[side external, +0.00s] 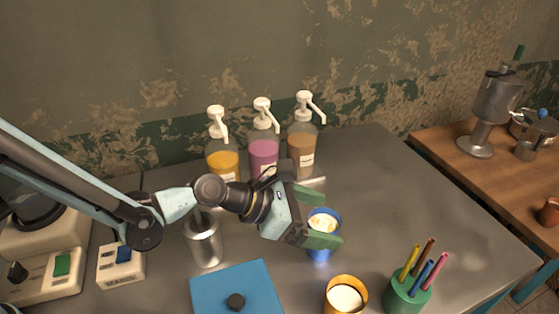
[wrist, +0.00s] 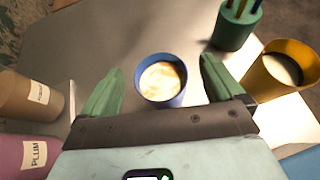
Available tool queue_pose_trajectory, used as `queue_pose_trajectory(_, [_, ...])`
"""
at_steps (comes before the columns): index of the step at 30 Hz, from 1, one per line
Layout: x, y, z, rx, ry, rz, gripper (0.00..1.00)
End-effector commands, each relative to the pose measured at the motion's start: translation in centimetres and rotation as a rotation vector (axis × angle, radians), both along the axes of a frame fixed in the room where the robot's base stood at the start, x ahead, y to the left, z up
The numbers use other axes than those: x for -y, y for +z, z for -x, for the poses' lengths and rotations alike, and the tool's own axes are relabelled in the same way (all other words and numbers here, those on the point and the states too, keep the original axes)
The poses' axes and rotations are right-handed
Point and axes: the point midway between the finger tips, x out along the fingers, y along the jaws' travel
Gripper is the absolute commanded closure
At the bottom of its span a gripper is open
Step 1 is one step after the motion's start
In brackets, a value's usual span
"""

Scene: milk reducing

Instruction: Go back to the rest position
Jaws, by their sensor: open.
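My gripper (side external: 325,231) is open, with its green fingertips close to a blue cup (side external: 320,254) on the grey table. In the wrist view the gripper (wrist: 155,85) has one finger on each side of the blue cup (wrist: 162,96), with a gap on both sides. The cup stands upright and holds a creamy, light brown and white drink. In the side view a finger hides part of the cup.
Pump bottles (side external: 263,150) stand behind my arm. A metal pitcher (side external: 204,242), blue mat (side external: 238,285), yellow cup with white liquid (side external: 345,296) and green holder of coloured sticks (side external: 405,295) are near the front. The table's right part (side external: 430,205) is clear.

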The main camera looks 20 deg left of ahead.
Motion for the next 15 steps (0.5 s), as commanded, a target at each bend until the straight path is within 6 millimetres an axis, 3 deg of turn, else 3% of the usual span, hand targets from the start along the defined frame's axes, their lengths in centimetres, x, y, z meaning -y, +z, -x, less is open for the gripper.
queue_pose_trajectory(6, [0.1, 3.4, 0.0, 0.000, -0.001, 0.000, 0.06])
queue_pose_trajectory(15, [0.2, 6.2, -0.1, 0.000, -0.001, 0.000, 0.06])
